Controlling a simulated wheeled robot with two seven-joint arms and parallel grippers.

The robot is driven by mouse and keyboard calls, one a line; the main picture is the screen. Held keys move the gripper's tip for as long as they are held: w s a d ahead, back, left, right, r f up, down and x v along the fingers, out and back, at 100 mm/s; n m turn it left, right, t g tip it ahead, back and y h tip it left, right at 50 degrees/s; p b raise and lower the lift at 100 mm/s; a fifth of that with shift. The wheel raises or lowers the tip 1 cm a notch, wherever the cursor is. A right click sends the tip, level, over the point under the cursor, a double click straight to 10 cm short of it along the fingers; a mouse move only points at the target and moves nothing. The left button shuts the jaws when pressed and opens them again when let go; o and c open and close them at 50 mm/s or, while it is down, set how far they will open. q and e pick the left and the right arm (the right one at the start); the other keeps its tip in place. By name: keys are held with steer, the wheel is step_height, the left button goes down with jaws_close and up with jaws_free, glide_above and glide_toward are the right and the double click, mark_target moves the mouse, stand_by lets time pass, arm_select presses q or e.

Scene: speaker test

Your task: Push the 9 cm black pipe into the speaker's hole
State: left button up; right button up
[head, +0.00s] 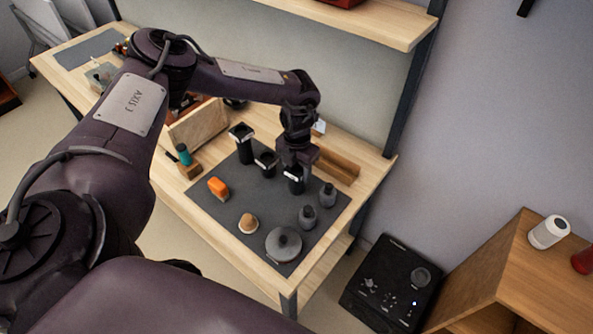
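Several black flanged pipes stand upright on the dark mat (240,185) on the workbench. The tallest pipe (244,148) is at the left, a short pipe (266,164) is beside it, and another pipe (295,182) is to the right. I cannot read their lengths. My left gripper (296,162) points down directly over the right pipe, at its rim. Its fingertips are too small and dark to show whether they grip it. A pale wooden box (196,126) stands behind my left arm, partly hidden. I cannot make out the speaker's hole. My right gripper is out of view.
An orange block (218,188), a tan dome (249,223), a grey disc (284,243) and two grey bottle-shaped pieces (327,195) are on the mat. A wooden block (337,166) lies behind the gripper. A black panelled box (388,284) is beside the bench.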

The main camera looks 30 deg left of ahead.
arm_select(q)
steer(key=c, duration=0.5)
steer(key=shift+r, duration=0.1)
step_height(320, 180, up, 5)
steer(key=p, duration=0.4)
steer(key=shift+p, duration=0.35)
